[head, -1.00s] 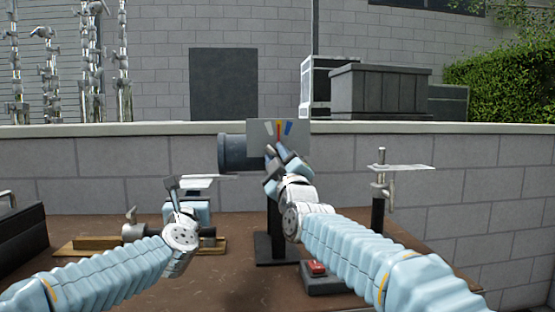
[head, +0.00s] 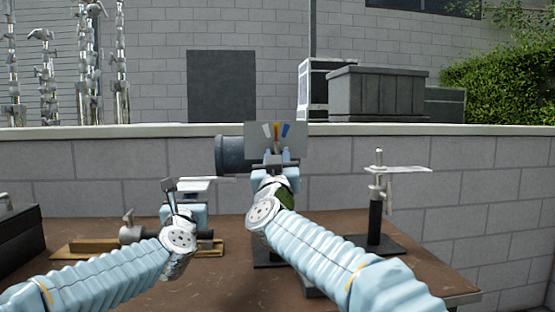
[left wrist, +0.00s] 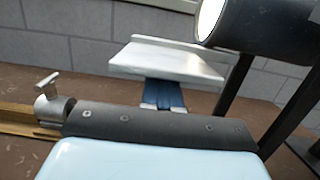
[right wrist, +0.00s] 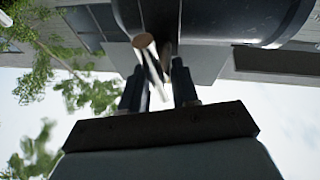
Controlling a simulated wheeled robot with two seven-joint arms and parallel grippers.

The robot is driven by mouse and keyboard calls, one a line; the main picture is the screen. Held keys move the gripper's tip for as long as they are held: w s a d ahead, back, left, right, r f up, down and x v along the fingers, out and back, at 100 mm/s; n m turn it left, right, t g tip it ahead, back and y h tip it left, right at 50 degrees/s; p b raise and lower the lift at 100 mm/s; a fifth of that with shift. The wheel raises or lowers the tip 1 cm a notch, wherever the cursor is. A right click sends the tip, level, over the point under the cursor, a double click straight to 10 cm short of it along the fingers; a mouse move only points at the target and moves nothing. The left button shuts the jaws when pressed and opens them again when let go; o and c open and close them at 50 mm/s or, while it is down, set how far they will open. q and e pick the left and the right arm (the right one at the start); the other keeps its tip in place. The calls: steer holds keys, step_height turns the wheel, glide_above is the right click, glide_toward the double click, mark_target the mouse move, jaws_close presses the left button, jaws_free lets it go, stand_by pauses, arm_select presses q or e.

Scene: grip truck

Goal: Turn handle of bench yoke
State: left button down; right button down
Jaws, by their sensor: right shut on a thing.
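The bench yoke is a dark cylinder (head: 236,154) with a pale panel (head: 299,140) bearing white, yellow, red and blue marks. In the head view my right gripper (head: 276,160) is just below the panel's marks. In the right wrist view a slim silver handle with a copper-coloured end (right wrist: 150,62) lies between the right fingers, which are shut on it. My left gripper (head: 171,190) is left of the yoke, by a white flat plate (head: 196,182). The left wrist view shows this plate (left wrist: 165,61) above a blue part, and the jaw gap is unclear.
A metal fitting on wooden strips (head: 90,246) lies at left on the brown table (head: 200,290). A black post with a silver clamp and plate (head: 376,205) stands at right. A dark box (head: 18,240) is at far left. A block wall (head: 455,180) is behind.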

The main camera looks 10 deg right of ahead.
steer(key=shift+a+f, duration=0.1)
steer(key=shift+a, duration=0.1)
stand_by(0.3)
steer(key=c, duration=1)
jaws_free()
steer(key=shift+w, duration=0.1)
steer(key=shift+o, duration=0.3)
steer(key=shift+d, duration=0.1)
steer(key=v, duration=1.2)
